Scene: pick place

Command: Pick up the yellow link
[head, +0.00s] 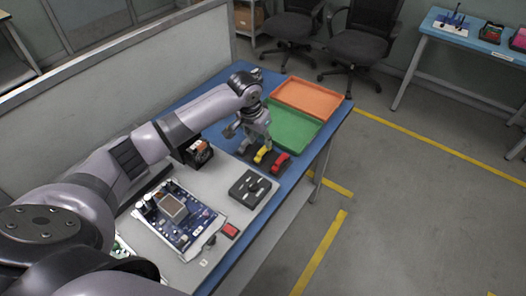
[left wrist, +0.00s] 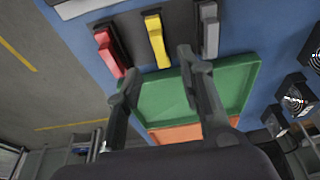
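The yellow link (head: 261,155) lies on a dark holder (head: 267,167) on the blue table, between a red link (head: 281,160) and a grey one. In the left wrist view the yellow link (left wrist: 156,42) stands upright in the picture, with the red link (left wrist: 108,50) to its left and the grey link (left wrist: 209,30) to its right. My left gripper (head: 255,140) is above the holder, close to the links. In the left wrist view its fingers (left wrist: 158,62) are apart with nothing between them, and the yellow link lies just beyond the tips. My right gripper is not in view.
A green tray (head: 293,130) and an orange tray (head: 306,98) lie behind the links. A circuit board (head: 187,229), a black tool block (head: 249,189) and a small red item (head: 231,230) are nearer. A low wall (head: 120,50) runs along the table's left side.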

